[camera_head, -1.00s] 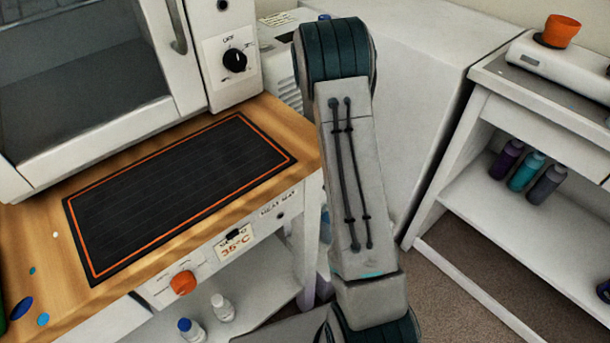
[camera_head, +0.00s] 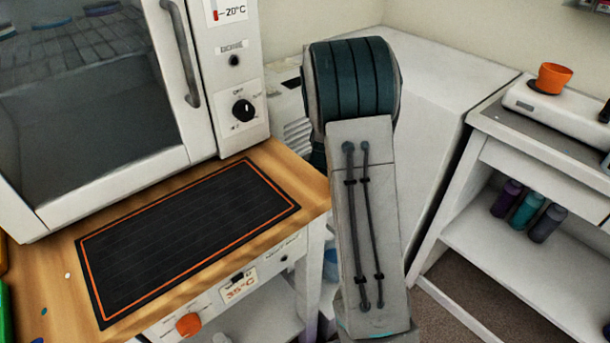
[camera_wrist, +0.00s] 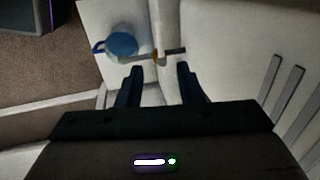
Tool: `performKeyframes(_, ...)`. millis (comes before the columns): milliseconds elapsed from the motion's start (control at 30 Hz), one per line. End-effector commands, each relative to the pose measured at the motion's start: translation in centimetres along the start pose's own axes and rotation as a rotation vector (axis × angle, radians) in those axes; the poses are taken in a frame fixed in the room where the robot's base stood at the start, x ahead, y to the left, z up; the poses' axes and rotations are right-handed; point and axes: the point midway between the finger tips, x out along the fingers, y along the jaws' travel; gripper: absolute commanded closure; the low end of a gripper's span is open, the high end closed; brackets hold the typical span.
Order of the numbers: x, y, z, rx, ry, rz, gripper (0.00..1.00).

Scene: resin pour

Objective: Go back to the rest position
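My gripper (camera_wrist: 159,84) shows only in the wrist view. Its two dark fingers stand apart with nothing visible between them. Beyond the fingertips, a round blue-topped item (camera_wrist: 122,44) sits over a white surface, with a thin stick-like thing beside it. They look apart from the fingers. In the head view my arm rises in the middle of the picture, between the wooden bench and the white shelf unit. The gripper itself is out of that view.
A black heat mat (camera_head: 185,235) with an orange border lies bare on the wooden bench (camera_head: 60,285), before a white oven (camera_head: 205,130). At right, a white shelf unit (camera_head: 545,245) holds several bottles and, on a scale (camera_head: 560,112), an orange cup (camera_head: 553,77).

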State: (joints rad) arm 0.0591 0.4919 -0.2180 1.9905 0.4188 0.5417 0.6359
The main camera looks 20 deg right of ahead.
Motion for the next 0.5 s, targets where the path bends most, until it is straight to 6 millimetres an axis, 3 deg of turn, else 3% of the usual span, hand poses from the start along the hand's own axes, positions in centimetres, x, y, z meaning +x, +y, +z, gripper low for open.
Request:
performKeyframes(167, -0.2, 0.0, -0.1, -0.003, -0.001, -0.002, 0.67)
performKeyframes(267, -1.8, 0.1, -0.3, -0.038, -0.011, -0.015, 0.67)
performKeyframes(367, -5.1, 0.3, -0.6, -0.123, -0.031, -0.043, 0.67)
performKeyframes(500, -11.9, 0.8, -0.3, -0.323, -0.055, -0.1, 0.67)
